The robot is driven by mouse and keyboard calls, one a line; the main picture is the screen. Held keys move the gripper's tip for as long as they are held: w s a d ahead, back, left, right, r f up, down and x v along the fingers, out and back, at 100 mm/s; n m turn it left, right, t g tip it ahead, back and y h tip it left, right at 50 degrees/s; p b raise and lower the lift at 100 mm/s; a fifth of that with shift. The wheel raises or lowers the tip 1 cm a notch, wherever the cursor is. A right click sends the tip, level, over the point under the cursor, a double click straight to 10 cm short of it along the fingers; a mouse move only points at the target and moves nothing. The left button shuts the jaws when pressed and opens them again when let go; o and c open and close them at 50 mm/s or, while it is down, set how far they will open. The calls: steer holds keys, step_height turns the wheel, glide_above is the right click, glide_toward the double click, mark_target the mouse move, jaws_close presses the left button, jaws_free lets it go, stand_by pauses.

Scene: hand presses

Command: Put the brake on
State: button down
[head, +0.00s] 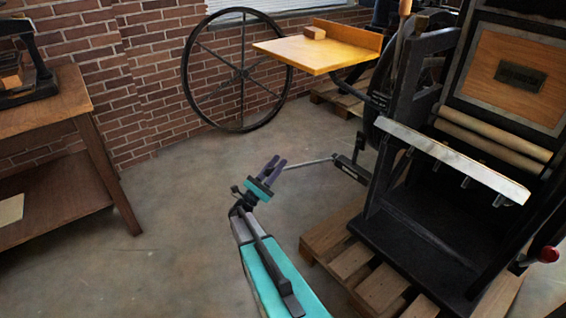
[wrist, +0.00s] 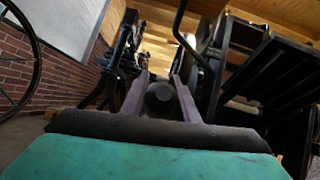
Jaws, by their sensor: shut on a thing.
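My gripper (head: 276,163) has purple fingers and is at the left of the black hand press (head: 420,235). In the wrist view the fingers (wrist: 160,80) stand on either side of a dark round knob (wrist: 160,97), shut on it. In the head view a thin metal lever (head: 308,163) runs from the fingers to a black block (head: 350,169) on the press's side. The knob end is hidden by the fingers in the head view. The frames do not mark which lever is the brake. Another lever has a red knob (head: 548,254) at lower right.
The press stands on a wooden pallet (head: 352,262). A yellow wooden feed board (head: 318,53) juts out above and behind my gripper. A large spoked wheel (head: 240,72) leans near the brick wall. A brown table (head: 75,98) stands at left. The floor between is clear.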

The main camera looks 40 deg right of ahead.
steer(key=shift+f, duration=0.4)
steer(key=c, duration=1.4)
jaws_free()
steer(key=shift+f, duration=0.15)
steer(key=shift+a, duration=0.1)
steer(key=shift+a, duration=0.1)
steer(key=p+v, duration=0.2)
steer(key=v, duration=1.1)
steer(key=shift+a, duration=0.25)
